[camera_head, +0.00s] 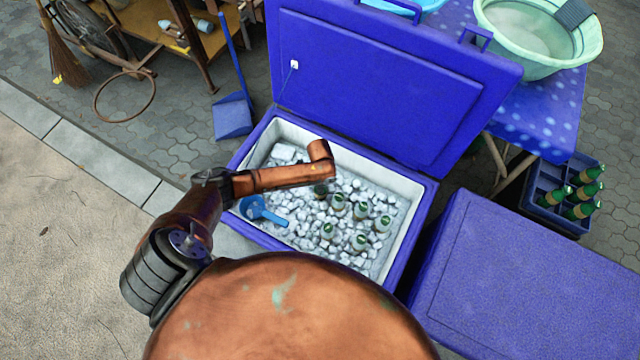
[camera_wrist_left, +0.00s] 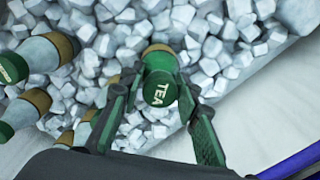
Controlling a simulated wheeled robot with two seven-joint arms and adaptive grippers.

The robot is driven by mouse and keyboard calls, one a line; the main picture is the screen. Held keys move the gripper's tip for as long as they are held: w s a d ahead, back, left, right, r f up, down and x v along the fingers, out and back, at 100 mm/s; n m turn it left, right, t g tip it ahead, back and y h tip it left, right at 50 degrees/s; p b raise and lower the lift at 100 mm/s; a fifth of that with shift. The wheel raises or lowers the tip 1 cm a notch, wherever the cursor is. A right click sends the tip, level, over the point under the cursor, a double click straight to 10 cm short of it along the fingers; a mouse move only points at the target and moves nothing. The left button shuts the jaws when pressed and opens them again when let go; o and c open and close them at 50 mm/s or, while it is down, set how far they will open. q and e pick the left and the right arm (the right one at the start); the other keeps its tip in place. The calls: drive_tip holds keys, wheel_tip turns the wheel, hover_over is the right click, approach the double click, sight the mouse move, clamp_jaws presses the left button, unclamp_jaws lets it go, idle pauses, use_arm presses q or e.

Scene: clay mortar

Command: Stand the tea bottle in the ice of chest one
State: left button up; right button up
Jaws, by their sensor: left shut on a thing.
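The open chest (camera_head: 412,235) has blue walls and a pale lining and is filled with ice (camera_head: 300,215). The tea bottle (camera_wrist_left: 160,88) has a green cap marked TEA and a tan band below it. My left gripper (camera_wrist_left: 157,80) has its two fingers shut on the bottle's upper part. The bottle is seen from above over the ice; its lower end is hidden, so I cannot tell how deep it sits. In the head view my left wrist hides most of the gripper. My right gripper is not in view.
Several green-capped bottles (camera_head: 360,242) stand in the ice right of and below the gripper. A blue scoop (camera_head: 258,211) lies at the chest's left. The raised lid (camera_head: 390,80) stands behind. A closed blue chest (camera_head: 530,280) and a bottle crate (camera_head: 540,215) are at right.

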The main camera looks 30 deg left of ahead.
use_arm(q)
drive_tip(key=shift+a+f, duration=0.1)
drive_tip(key=shift+f, duration=0.3)
idle(0.5)
drive_tip(key=o, duration=1.2)
drive_tip(key=shift+o, duration=0.5)
drive_tip(key=o, duration=0.4)
